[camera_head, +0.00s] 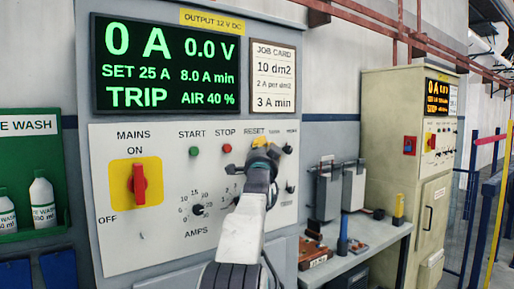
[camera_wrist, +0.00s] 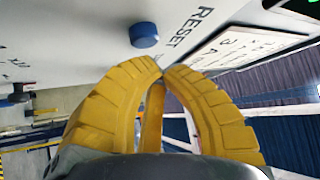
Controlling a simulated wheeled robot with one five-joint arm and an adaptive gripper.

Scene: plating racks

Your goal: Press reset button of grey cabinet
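The grey cabinet (camera_head: 84,75) stands in front of me, with a white control panel (camera_head: 140,230) below its display (camera_head: 166,65), which reads 0 A, 0.0 V and TRIP. In the head view, my gripper (camera_head: 262,143) is in front of the panel just under the RESET label (camera_head: 254,131) and hides the reset button. In the wrist view, the round blue reset button (camera_wrist: 144,35) sticks out beside the word RESET. My gripper's yellow fingers (camera_wrist: 161,68) have their tips together and hold nothing. The tips appear near the button, with a visible gap in the wrist view.
The green start button (camera_head: 194,151), red stop button (camera_head: 227,148) and amps knob (camera_head: 198,210) are left of my gripper. The red mains switch (camera_head: 138,184) is further left. A bench (camera_head: 350,250) with tools and a beige cabinet (camera_head: 385,150) stand to the right.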

